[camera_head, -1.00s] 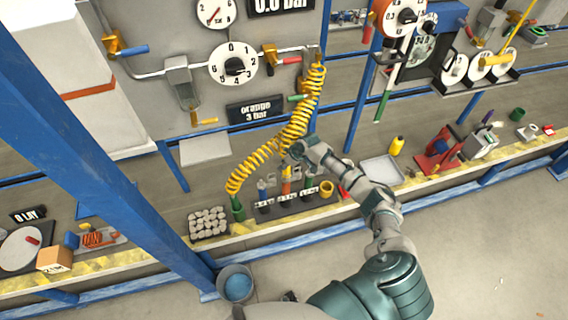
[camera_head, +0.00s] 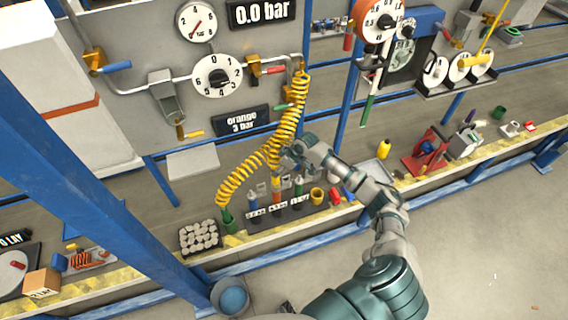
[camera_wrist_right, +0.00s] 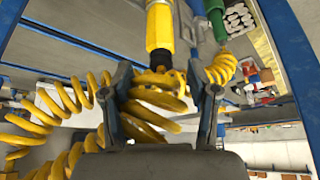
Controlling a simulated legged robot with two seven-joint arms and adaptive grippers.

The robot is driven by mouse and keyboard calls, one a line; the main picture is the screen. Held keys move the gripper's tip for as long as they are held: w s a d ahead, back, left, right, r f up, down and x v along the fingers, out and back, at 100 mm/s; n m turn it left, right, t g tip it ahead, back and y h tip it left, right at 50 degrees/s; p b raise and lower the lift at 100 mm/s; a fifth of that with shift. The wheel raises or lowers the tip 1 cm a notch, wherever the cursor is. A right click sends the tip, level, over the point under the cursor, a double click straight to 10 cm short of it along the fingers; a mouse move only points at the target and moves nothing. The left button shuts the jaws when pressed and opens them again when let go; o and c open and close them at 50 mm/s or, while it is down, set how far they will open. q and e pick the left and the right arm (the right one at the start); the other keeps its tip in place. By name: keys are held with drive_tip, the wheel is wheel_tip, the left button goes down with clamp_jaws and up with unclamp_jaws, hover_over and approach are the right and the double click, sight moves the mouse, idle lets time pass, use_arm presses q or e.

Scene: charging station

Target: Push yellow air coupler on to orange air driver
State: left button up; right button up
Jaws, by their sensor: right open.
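The coiled yellow hose (camera_head: 290,110) hangs from the panel and runs down behind my right gripper (camera_head: 284,158). In the right wrist view, my right gripper (camera_wrist_right: 164,105) is open, with coils of the hose (camera_wrist_right: 152,115) between or just beyond its fingers. A yellow cylinder with a black collar (camera_wrist_right: 160,28), which looks like the yellow air coupler, is past the fingertips at the top centre. Whether the fingers touch it I cannot tell. The orange air driver (camera_head: 277,189) stands in the rack just below my gripper in the head view. My left gripper is not in view.
The rack (camera_head: 270,218) holds other drivers beside the orange one. A blue post (camera_head: 100,180) crosses the left.

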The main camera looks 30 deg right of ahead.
drive_tip(key=v, duration=0.5)
drive_tip(key=shift+f, duration=0.1)
idle(0.3)
